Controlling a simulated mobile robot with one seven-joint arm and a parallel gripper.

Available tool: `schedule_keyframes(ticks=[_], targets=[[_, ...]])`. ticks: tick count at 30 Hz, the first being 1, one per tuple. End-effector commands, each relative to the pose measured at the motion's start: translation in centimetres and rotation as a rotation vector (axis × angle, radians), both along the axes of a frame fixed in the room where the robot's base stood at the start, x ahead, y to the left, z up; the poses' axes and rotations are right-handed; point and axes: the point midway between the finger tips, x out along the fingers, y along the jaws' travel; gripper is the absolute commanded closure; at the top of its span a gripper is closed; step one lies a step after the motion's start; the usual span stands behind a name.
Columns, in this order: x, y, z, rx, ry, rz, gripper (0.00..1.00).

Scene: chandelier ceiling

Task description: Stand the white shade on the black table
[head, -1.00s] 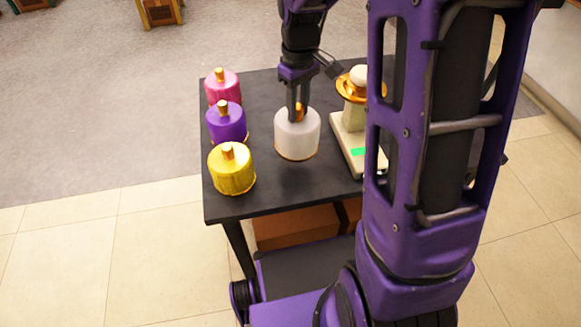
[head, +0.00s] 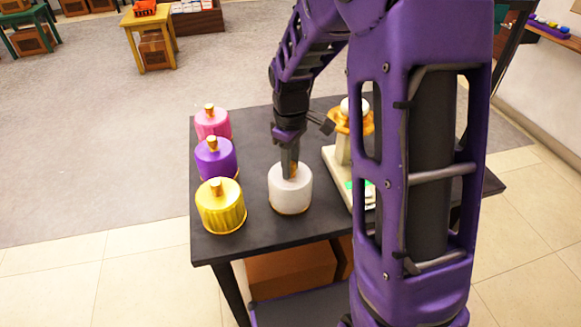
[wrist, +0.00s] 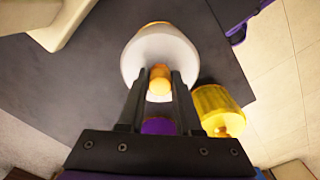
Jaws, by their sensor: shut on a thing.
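The white shade (head: 290,188), a short cylinder with a gold rim and knob, is upright over the middle of the black table (head: 262,240). It is at or just above the top; I cannot tell whether its rim touches. My gripper (head: 290,168) comes down from above and is shut on the shade's knob. In the wrist view, the fingers (wrist: 160,85) sit on either side of the orange-gold knob, and the white shade (wrist: 140,62) spreads beyond them.
Pink (head: 212,124), purple (head: 216,160) and yellow (head: 220,208) shades stand in a row on the table's left. A cream stand with a gold dish (head: 350,122) is on the right, partly hidden by my arm. Bare tabletop lies around the white shade.

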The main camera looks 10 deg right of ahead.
Motion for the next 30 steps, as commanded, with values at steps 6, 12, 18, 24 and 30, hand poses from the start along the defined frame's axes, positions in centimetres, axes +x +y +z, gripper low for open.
schedule_keyframes(ticks=[6, 12, 18, 24, 30], targets=[[0.0, 0.0, -0.4, -0.001, -0.002, 0.000, 1.00], [0.0, 0.0, -0.8, 0.000, -0.001, 0.000, 0.65], [0.0, 0.0, -0.7, -0.001, -0.001, 0.000, 0.37], [0.0, 0.0, -0.7, -0.001, -0.001, 0.000, 0.37], [0.1, 0.0, 0.8, 0.000, -0.004, 0.000, 0.37]])
